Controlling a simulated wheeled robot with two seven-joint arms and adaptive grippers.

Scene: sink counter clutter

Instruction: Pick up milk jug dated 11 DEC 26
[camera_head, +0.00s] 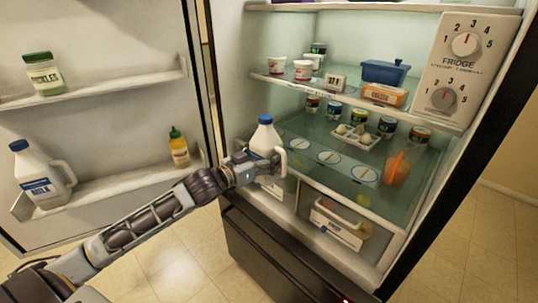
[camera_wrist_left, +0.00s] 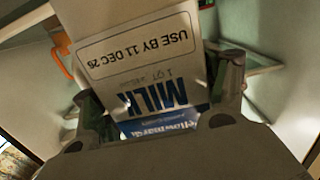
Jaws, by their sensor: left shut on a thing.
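A white milk jug (camera_head: 266,140) with a blue cap is at the front of the open fridge, above the lower glass shelf's front edge. My left gripper (camera_head: 250,168) is shut on it. In the left wrist view the jug's label (camera_wrist_left: 140,60) appears upside down and reads "USE BY 11 DEC 26" and "MILK", with the left gripper's fingers (camera_wrist_left: 160,95) on both sides. Whether its base touches the shelf is hidden. A second milk jug (camera_head: 40,175) with a blue cap stands in the lower door shelf; its date is too small to read. My right gripper is not in view.
The fridge door (camera_head: 110,110) stands open at left, holding a pickle jar (camera_head: 42,74) and a yellow bottle (camera_head: 179,148). The glass shelf (camera_head: 315,150) holds jars, an egg tray (camera_head: 355,134) and an orange pitcher (camera_head: 398,168). Cups and a blue dish (camera_head: 385,72) sit above.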

